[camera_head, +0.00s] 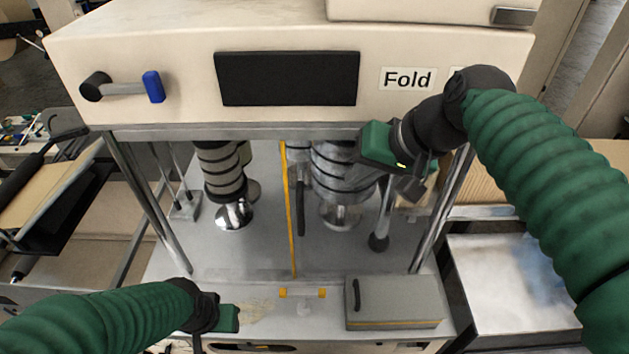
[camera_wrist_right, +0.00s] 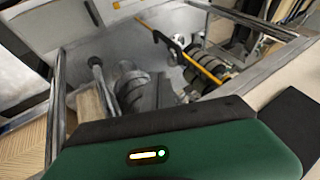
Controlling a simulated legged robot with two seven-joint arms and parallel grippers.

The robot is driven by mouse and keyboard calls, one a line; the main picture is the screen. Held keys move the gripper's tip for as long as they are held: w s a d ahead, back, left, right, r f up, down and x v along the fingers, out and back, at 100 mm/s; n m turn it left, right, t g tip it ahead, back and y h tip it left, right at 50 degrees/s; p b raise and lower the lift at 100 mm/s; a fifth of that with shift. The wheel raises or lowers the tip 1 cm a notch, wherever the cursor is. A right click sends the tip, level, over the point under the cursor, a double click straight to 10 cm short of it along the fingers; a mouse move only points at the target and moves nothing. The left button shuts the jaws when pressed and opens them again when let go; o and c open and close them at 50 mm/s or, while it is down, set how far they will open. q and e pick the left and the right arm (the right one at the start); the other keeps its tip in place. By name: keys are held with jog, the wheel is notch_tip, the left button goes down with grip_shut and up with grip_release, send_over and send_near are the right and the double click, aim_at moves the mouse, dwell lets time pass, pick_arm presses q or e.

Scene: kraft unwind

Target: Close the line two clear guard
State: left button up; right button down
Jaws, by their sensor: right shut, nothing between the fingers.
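The clear guard shows as a thin yellow-edged panel (camera_head: 290,215), seen nearly edge-on in the middle of the machine's front opening. A dark upright handle (camera_head: 300,208) sits just right of its yellow edge. In the right wrist view the yellow edge (camera_wrist_right: 200,66) runs diagonally, with the dark handle beside it. My right gripper (camera_head: 408,187) is shut and empty at the right of the opening, apart from the guard and to the right of its handle. My left gripper (camera_head: 229,319) is low at the front left, by the front ledge; its fingers are not clear.
Ringed rollers with metal discs (camera_head: 233,214) stand inside the opening, left and right of the guard. A metal post with a dark knob (camera_head: 379,242) stands near my right gripper. A grey box with a handle (camera_head: 395,302) sits on the front ledge. A blue-tipped lever (camera_head: 153,87) is at upper left.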

jog(key=w+a+f+p, duration=0.1)
jog(key=a+f, duration=0.1)
jog(key=w+a+f+p, duration=0.2)
jog(key=a+f, duration=0.1)
jog(key=w+a+f+p, duration=0.1)
jog(key=a+f+p, duration=0.1)
jog(key=f, duration=0.1)
jog(key=shift+w+a+f, duration=0.15)
jog(key=shift+a+f, duration=0.05)
jog(key=shift+a, duration=0.1)
jog(key=shift+w+d, duration=0.1)
